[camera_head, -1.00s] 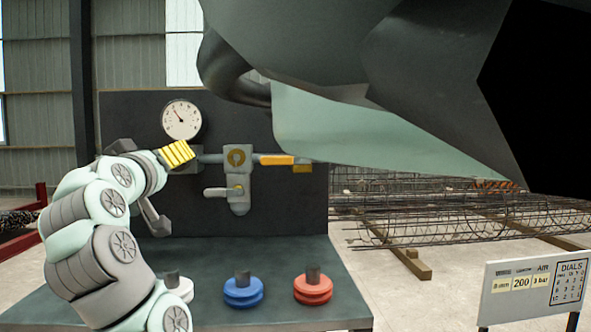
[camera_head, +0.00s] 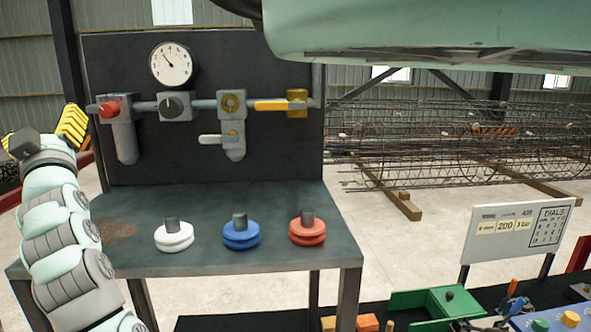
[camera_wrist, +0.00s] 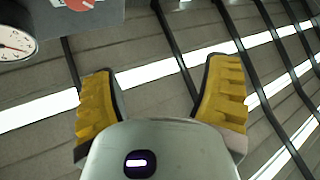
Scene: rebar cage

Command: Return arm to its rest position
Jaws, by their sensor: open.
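My arm rises at the left of the head view, bent upward beside the dark panel. My gripper (camera_head: 45,133) is at its top, with a yellow ribbed finger showing left of the panel's red knob and touching nothing that I can see. In the wrist view my gripper (camera_wrist: 155,105) has its two yellow fingers wide apart with nothing between them. Behind them are the roof and its bright light strips.
A panel (camera_head: 290,150) carries a gauge (camera_head: 171,63), a red knob (camera_head: 109,109) and a yellow-handled valve (camera_head: 283,105). White (camera_head: 174,237), blue (camera_head: 241,233) and red (camera_head: 307,230) pucks stand on the bench (camera_head: 200,205). A sign (camera_head: 517,231) and green box (camera_head: 440,301) are right.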

